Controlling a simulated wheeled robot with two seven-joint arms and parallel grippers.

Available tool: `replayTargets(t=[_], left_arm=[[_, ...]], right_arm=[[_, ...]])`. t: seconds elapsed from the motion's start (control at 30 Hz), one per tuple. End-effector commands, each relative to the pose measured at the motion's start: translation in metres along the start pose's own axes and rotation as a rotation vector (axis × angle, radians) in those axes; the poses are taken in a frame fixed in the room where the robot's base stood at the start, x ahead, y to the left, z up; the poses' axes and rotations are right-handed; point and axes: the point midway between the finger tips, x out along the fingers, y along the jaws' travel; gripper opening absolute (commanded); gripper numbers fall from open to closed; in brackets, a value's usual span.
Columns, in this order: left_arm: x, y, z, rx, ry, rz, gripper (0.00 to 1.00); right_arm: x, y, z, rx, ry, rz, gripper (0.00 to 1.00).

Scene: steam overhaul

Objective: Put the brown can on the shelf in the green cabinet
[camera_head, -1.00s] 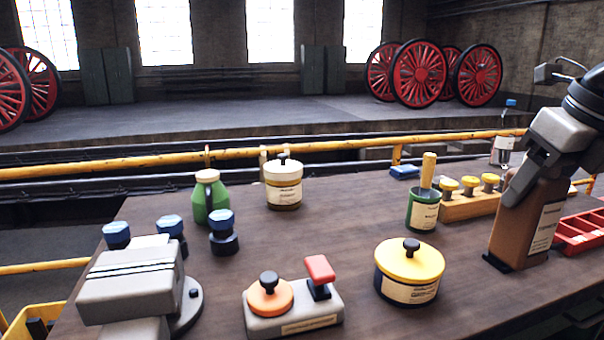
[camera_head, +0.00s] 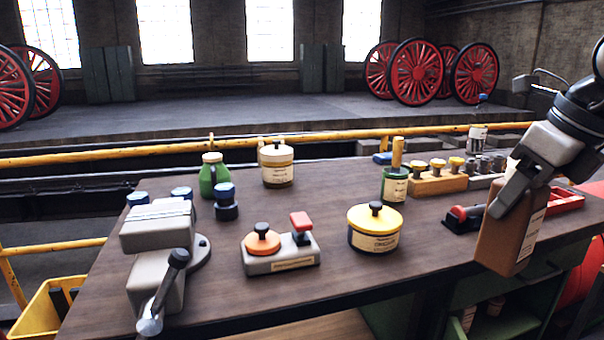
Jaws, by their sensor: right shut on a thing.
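The brown can (camera_head: 497,243) has a white label and hangs in the air at the bench's front right edge, slightly tilted. My right gripper (camera_head: 510,190) is shut on its upper part, partly covering it. The green cabinet (camera_head: 462,293) is under the right part of the bench, below the can. Its front is open, and small pale items (camera_head: 494,306) show inside. Much of its interior is cut off by the bottom of the picture. My left gripper is not in view.
The wooden bench (camera_head: 310,195) carries a grey vise (camera_head: 158,228), a yellow-lidded pot (camera_head: 374,240), a green jug (camera_head: 209,176) and a block with yellow-topped pieces (camera_head: 437,184). A red tray (camera_head: 565,199) lies behind the can. A yellow bin (camera_head: 40,312) is at lower left.

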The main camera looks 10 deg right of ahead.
Motion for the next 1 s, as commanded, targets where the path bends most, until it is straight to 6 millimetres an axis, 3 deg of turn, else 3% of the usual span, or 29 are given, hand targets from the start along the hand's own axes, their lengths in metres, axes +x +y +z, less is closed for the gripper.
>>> replayTargets(t=[0.37,0.67,1.0], left_arm=[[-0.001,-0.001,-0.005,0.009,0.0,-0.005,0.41],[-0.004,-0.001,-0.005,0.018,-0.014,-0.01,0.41],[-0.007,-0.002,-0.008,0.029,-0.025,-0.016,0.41]], right_arm=[[0.045,0.03,0.01,-0.484,-0.001,0.207,0.17],[0.106,0.08,0.01,-1.213,-0.002,0.511,0.17],[0.171,0.142,-0.014,-2.125,0.004,0.884,0.17]])
